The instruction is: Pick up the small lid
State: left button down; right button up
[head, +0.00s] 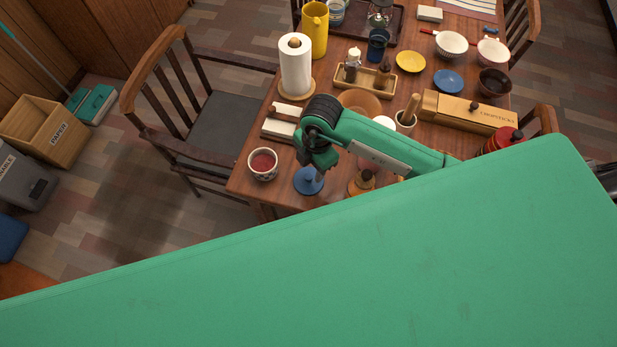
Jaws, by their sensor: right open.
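A small blue round lid (303,187) lies on the wooden table near its front left corner. My right gripper (319,174) is open and reaches down over the lid's right side, from an arm that comes in from the right. The fingers are small and dark here, and I cannot tell whether they touch the lid. The gripper hides part of the lid's upper right. My left gripper is not in view.
A patterned cup (262,163) with red contents stands just left of the lid. A wooden-topped item (361,184) stands to the right. A paper towel roll (295,65), a chopsticks box (467,112) and a brown dish (360,101) stand farther back.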

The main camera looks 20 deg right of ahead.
aim_at(309, 176)
jog(key=shift+w+a+f+p, duration=0.15)
jog(key=shift+f+p, duration=0.2)
jog(key=shift+f, duration=0.6)
notch_tip(309, 176, down, 2)
jog(key=shift+w+f, duration=0.1)
jog(key=shift+f, duration=0.1)
jog(key=shift+a+f, duration=0.1)
jog(key=shift+f, duration=0.3)
jog(key=c, duration=0.7)
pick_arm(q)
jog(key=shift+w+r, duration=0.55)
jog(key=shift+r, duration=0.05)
pick_arm(e)
grip_shut()
